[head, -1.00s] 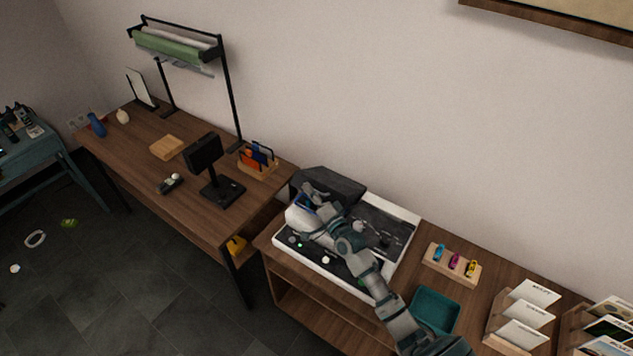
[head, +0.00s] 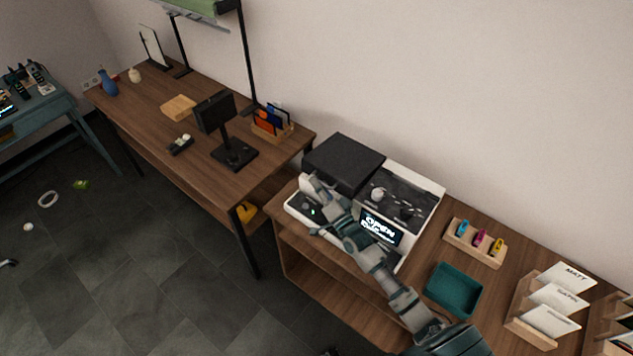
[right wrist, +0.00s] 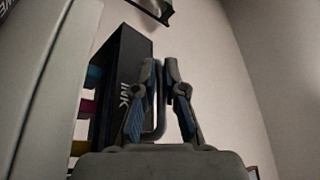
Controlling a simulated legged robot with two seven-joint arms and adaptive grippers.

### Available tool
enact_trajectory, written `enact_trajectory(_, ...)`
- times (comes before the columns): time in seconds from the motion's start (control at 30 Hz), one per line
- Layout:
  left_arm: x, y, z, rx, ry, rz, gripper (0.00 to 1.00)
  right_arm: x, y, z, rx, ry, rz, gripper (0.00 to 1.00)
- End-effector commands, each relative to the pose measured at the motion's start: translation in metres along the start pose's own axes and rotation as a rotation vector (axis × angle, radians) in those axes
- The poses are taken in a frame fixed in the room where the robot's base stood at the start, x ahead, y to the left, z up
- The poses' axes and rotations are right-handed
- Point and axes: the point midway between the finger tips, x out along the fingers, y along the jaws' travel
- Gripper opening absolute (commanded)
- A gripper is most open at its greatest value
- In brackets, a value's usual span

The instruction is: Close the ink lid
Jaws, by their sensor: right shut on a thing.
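The ink lid (right wrist: 122,88) is a dark panel marked INK in the right wrist view. It stands open, with cyan, magenta and yellow cartridges (right wrist: 86,108) showing on its left. My right gripper (right wrist: 160,68) is at the lid, its fingers shut on a thin grey handle (right wrist: 161,112). In the head view my right gripper (head: 316,184) is at the front of the black block (head: 343,158) on the printer's left end; the lid itself is hard to make out there. The white printer (head: 425,193) has a screen (head: 381,228) reading OPEN. My left gripper is not in view.
The printer stands on a wooden cabinet (head: 420,262). To its right are a cartridge holder (head: 470,246), a teal tray (head: 453,290) and paper racks (head: 545,305). A desk (head: 200,165) with a monitor stand (head: 233,153) is at left. Open floor lies in front.

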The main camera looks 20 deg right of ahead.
Motion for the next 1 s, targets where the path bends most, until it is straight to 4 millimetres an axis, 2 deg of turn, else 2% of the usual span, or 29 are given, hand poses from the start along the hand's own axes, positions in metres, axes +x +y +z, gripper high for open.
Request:
enact_trajectory(0.03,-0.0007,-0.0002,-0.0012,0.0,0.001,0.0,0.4,-0.0008,0.0049,-0.0019,-0.008,0.003,0.005,0.0)
enact_trajectory(0.47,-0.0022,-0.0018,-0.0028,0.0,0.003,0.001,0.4,-0.0006,0.0047,-0.0025,-0.012,0.005,0.002,0.0)
enact_trajectory(0.5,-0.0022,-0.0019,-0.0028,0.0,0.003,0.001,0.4,-0.0006,0.0046,-0.0026,-0.012,0.005,0.002,0.2)
enact_trajectory(1.0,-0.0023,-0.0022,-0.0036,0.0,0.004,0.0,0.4,0.0,0.0005,0.0002,-0.012,0.003,-0.002,0.21)
